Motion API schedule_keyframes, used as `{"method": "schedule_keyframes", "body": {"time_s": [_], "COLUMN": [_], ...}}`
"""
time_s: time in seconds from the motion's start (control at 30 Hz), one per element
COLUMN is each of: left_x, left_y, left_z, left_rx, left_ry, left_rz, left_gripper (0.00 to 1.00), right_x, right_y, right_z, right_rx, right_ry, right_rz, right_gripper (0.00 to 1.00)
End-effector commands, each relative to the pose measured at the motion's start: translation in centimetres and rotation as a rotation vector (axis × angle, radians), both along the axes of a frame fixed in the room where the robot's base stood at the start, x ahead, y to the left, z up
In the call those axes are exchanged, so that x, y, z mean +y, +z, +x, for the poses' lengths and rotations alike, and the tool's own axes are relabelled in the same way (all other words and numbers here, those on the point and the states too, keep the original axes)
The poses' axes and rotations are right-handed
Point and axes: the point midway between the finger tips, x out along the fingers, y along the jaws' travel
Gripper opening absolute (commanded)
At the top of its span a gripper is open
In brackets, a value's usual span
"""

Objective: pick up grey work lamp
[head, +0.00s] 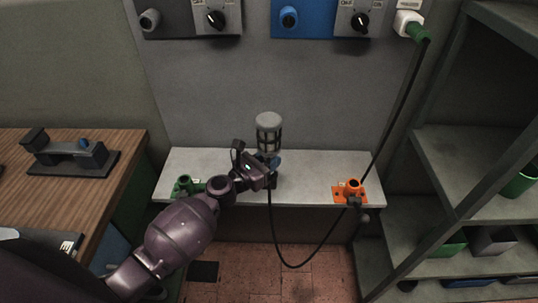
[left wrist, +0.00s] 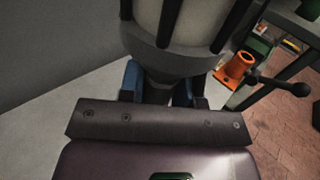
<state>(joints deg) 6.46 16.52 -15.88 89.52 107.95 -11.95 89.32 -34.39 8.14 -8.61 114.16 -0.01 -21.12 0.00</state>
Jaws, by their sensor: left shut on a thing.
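The grey work lamp (head: 269,133) stands upright above the pale ledge in the head view, with a caged light head on top. Its lower part is largely hidden by my left gripper (head: 272,168), which is shut on it just below the cage. In the left wrist view the lamp's cage and grey collar (left wrist: 175,50) fill the top, between the fingers of my left gripper (left wrist: 165,95). Whether the lamp's base touches the ledge is hidden. My right gripper is in neither view.
The pale ledge (head: 315,170) holds an orange holder (head: 350,190) at right and a green holder (head: 184,187) at left. A black cable (head: 392,100) hangs from the green plug (head: 417,32) in a loop below the ledge. Shelves (head: 470,150) stand at right, a wooden bench (head: 120,145) at left.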

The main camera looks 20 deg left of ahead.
Motion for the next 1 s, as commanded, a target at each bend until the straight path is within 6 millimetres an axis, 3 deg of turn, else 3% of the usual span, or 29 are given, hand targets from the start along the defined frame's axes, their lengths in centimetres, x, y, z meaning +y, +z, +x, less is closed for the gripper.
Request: {"method": "schedule_keyframes", "body": {"time_s": [0.17,0.6,0.7,0.83,1.0], "left_x": [0.0,0.0,0.0,-0.4,-0.2], "left_y": [2.5,10.3,11.7,12.7,13.8], "left_z": [0.1,0.0,0.0,0.3,0.2], "left_rx": [-0.007,-0.003,-0.001,-0.013,-0.011], "left_ry": [-0.002,-0.003,-0.002,-0.011,-0.009], "left_rz": [0.002,0.002,0.002,0.005,0.007], "left_gripper": [0.03,0.03,0.03,0.03,0.03], "right_x": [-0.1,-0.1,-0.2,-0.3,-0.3], "right_y": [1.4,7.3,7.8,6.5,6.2], "right_z": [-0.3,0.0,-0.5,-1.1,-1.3], "right_rx": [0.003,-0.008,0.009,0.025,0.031], "right_ry": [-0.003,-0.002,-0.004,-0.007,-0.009], "right_rz": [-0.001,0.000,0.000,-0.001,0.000], "right_gripper": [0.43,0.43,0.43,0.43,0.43]}}
